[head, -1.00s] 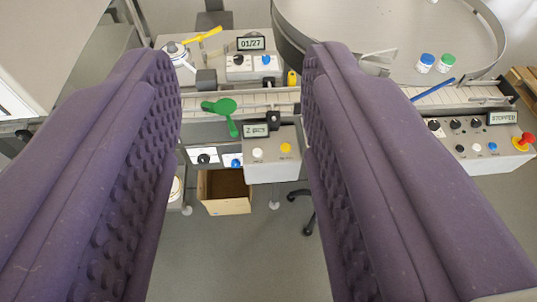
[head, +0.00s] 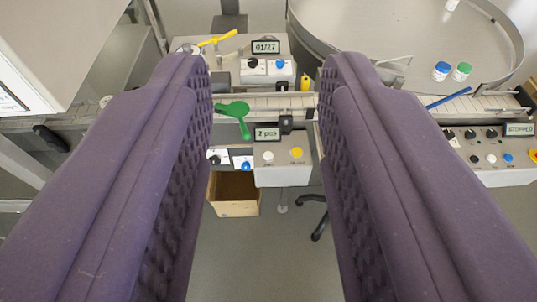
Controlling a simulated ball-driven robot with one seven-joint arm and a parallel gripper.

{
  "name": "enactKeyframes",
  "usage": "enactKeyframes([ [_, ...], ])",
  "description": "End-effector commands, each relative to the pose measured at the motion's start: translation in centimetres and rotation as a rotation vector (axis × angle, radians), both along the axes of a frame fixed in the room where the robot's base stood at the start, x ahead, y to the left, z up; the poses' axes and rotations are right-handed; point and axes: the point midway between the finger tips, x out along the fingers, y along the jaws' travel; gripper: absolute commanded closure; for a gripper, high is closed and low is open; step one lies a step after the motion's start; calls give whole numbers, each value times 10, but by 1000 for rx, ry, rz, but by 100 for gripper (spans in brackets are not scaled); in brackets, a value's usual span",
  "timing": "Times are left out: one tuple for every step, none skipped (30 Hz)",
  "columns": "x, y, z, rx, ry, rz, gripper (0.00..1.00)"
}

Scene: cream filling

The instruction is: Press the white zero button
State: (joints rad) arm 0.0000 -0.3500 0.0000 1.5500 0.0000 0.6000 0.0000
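My gripper (head: 266,75) shows in the head view as two purple padded fingers, set wide apart with nothing between them. The white button (head: 268,156) sits on the front of a small grey control box (head: 283,175), beside a yellow button (head: 296,153). The label under the white button is too small to read. A small display (head: 267,134) reading about "2 pcs" stands at the back of that box. The box appears between the fingers, beyond them and apart from them.
A green-handled part (head: 234,110) lies by the conveyor (head: 265,102). A blue knob (head: 246,165) is left of the box. Behind stand a "01/27" display (head: 265,46) and a round table (head: 400,25). A cardboard box (head: 234,208) is on the floor below. Another panel (head: 490,168) is at right.

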Motion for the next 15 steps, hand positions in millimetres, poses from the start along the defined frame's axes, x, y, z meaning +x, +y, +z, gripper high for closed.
enactKeyframes([
  [0, 0, 0, 0, 0, 0, 76],
  [0, 0, 0, 0, 0, 0, 83],
  [0, 0, 0, 0, 0, 0, 92],
  [0, 0, 0, 0, 0, 0, 99],
  [0, 0, 0, 0, 0, 0, 100],
  [0, 0, 0, 0, 0, 0, 100],
  [0, 0, 0, 0, 0, 0, 100],
  [0, 0, 0, 0, 0, 0, 100],
  [0, 0, 0, 0, 0, 0, 100],
  [0, 0, 0, 0, 0, 0, 100],
  [0, 0, 0, 0, 0, 0, 100],
  [0, 0, 0, 0, 0, 0, 100],
  [0, 0, 0, 0, 0, 0, 100],
  [0, 0, 0, 0, 0, 0, 100],
  [0, 0, 0, 0, 0, 0, 100],
])
